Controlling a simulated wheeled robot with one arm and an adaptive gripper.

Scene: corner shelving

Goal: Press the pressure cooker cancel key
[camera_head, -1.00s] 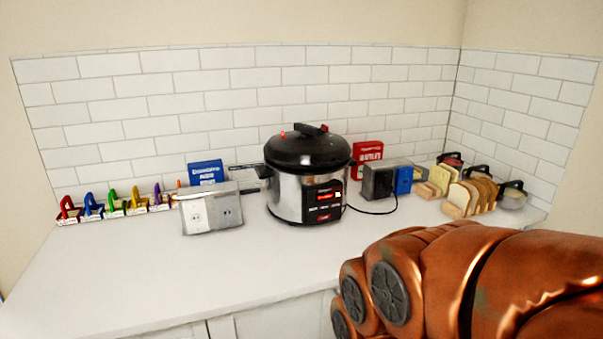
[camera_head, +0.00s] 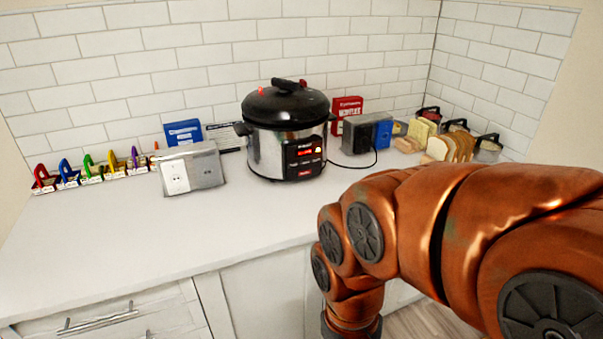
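The pressure cooker (camera_head: 273,154) stands upright on the white counter against the tiled wall. It has a black lid (camera_head: 286,108) and a silver body. Its dark front control panel (camera_head: 304,158) faces the room, with a lit red display and small keys. A red key or label (camera_head: 304,172) shows low on the panel; the lettering is too small to read. My copper-coloured arm fills the lower right and bends down in front of the counter. My gripper is out of view below the frame edge, apart from the cooker.
A grey outlet box (camera_head: 190,170) stands left of the cooker, with colourful tagged items (camera_head: 90,170) farther left. A dark box (camera_head: 358,138), a blue box (camera_head: 383,133), bread slices (camera_head: 452,146) and jars stand right. The counter front (camera_head: 150,230) is clear.

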